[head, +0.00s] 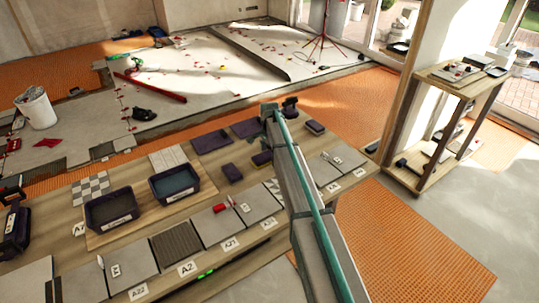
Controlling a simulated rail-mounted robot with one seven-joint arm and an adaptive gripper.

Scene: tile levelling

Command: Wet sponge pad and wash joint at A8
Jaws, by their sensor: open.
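My grey arm with a teal strip (305,215) reaches from the bottom edge up across the workbench. My gripper is not visible. A dark pad with a yellowish edge (262,159) lies beside the arm, partly hidden by it; it may be the sponge pad. A dark block (233,172) lies to its left. One dark tub (152,186) has a blue-grey inside that may be water. Another dark tub (88,219) stands left of it, with a greyer inside. Tiles with labels such as A22 and A21 line the bench's front edge. I cannot make out an A8 label.
The wooden bench (215,186) also bears a red tool (219,208), a checkered tile (90,188) and dark flat items behind. A wooden shelf stand (432,76) is at right. A white bucket (36,108) stands at left. Orange matting (400,240) lies on the floor.

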